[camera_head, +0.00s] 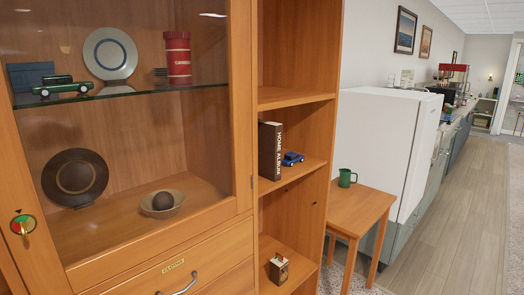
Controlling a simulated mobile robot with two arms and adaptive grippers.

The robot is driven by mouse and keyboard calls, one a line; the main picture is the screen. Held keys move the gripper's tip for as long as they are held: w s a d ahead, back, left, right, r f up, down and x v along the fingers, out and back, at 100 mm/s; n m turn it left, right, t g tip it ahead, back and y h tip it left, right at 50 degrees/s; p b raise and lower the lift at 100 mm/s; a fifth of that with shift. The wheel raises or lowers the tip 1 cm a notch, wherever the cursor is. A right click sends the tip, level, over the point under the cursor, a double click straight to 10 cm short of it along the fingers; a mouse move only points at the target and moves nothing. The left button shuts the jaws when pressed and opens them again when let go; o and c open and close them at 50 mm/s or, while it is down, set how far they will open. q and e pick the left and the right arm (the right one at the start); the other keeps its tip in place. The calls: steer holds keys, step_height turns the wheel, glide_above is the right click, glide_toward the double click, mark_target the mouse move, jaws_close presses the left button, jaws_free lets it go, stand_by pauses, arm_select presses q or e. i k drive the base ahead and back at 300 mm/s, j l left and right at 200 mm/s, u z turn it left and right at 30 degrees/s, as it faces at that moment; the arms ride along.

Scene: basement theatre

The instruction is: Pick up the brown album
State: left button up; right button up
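The brown album (270,151) stands upright on an open middle shelf of the wooden cabinet, in the middle of the head view. Its spine faces me and carries light lettering that reads "HOME ALBUM". A small blue toy car (292,159) sits just to its right on the same shelf. Neither of my grippers shows in the head view.
Left of the album is a glass-fronted cabinet section with plates (110,53), a green toy car (62,86) and a red canister (177,58). A small box (278,268) sits on the lower shelf. A side table (359,209) with a green mug (347,178) stands right, before a white fridge (379,145).

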mark_target(270, 133)
steer(key=u, duration=0.4)
steer(key=i+l+u, duration=0.15)
steer(key=l+u, duration=0.15)
steer(key=l, duration=0.15)
steer(key=i+l+u, duration=0.1)
steer(key=l+u, duration=0.2)
steer(key=l, duration=0.15)
steer(key=l+u, duration=0.3)
steer(key=l, duration=0.15)
steer(key=i+l, duration=0.05)
